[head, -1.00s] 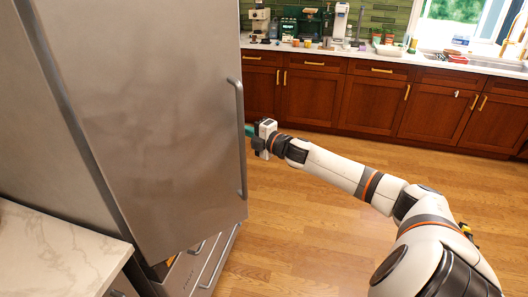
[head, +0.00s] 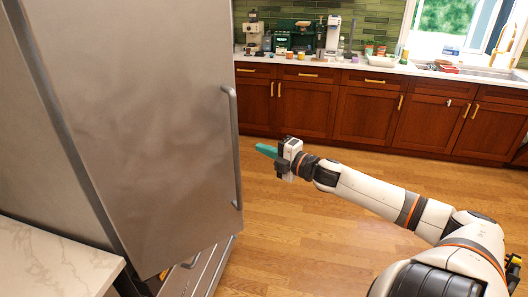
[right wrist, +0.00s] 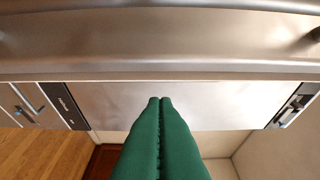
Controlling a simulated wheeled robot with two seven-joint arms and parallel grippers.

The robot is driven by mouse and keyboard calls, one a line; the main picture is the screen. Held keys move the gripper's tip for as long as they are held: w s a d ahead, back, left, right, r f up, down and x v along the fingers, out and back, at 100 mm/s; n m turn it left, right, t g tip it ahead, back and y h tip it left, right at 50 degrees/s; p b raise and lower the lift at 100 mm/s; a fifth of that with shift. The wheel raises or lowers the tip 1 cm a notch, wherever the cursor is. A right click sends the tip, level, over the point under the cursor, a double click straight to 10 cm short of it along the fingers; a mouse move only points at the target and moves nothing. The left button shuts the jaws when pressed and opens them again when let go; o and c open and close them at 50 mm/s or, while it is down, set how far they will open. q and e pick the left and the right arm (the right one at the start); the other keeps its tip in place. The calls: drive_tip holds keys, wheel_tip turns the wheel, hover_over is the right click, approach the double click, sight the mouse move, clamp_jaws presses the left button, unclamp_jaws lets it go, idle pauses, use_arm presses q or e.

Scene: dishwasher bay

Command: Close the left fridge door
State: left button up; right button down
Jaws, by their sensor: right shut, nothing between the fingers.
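The left fridge door (head: 150,120) is a tall brushed-steel panel filling the left of the head view. In the right wrist view, the green fingers (right wrist: 160,125) point at steel surfaces, with a long bar across the top; contact cannot be told. My left gripper is out of view.
A pale marble counter (head: 50,262) is at the lower left. Wooden cabinets (head: 365,108) with a white countertop and small appliances run along the back. The wooden floor (head: 300,235) between fridge and cabinets is clear.

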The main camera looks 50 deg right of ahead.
drive_tip(key=s+a+n+g+y+p, duration=0.1)
drive_tip(key=s+a+n+y+p, duration=0.35)
drive_tip(key=s, duration=1.05)
drive_tip(key=w+a+m+p, duration=0.1)
drive_tip(key=w+a+p, duration=0.2)
drive_tip(key=w, duration=0.9)
drive_tip(key=shift+w+a+f+p, duration=0.35)
drive_tip(key=shift+w+f+p, duration=0.05)
drive_tip(key=shift+f+p, duration=0.1)
